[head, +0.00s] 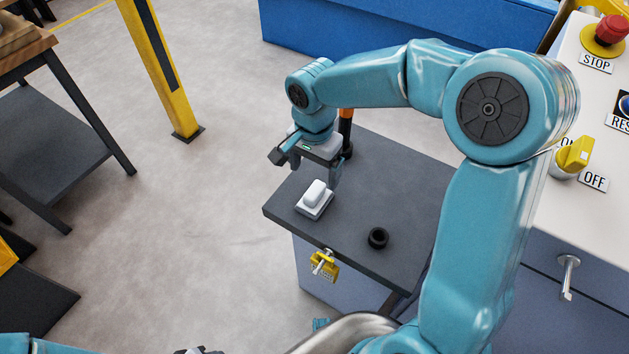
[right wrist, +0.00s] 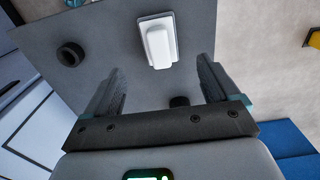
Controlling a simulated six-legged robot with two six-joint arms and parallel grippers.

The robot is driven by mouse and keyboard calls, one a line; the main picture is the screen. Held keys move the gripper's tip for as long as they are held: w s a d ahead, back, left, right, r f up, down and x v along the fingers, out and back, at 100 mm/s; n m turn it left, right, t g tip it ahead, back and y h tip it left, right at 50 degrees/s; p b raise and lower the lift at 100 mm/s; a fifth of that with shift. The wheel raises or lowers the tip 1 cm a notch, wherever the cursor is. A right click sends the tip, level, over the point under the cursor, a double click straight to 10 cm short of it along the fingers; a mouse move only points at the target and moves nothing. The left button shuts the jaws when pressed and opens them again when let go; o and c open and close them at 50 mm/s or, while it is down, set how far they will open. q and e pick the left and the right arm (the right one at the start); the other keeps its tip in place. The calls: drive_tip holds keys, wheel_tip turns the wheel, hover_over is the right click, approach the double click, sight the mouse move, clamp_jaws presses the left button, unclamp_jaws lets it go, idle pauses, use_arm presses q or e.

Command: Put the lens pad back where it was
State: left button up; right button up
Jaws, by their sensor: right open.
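The lens pad (head: 314,193) looks like a white rounded block. It lies on a flat white holder (head: 316,211) on the dark tabletop; both also show in the right wrist view, the pad (right wrist: 160,45) on top of the holder (right wrist: 143,20). My right gripper (head: 310,170) is open and empty, just behind and above the pad. In the right wrist view its two fingers (right wrist: 161,68) stand apart with the pad beyond their tips, not between them. Only a sliver of what seems to be my left gripper (head: 198,351) shows at the bottom edge; its jaws are hidden.
A black ring (head: 377,237) lies on the dark tabletop (head: 400,190), right of the pad. An orange and black upright thing (head: 346,126) stands behind the gripper. A yellow padlock (head: 324,266) hangs at the front edge. A control panel (head: 590,120) stands at the right.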

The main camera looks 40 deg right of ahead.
wheel_tip(320, 180, up, 3)
drive_tip(key=shift+f, duration=0.1)
idle(0.6)
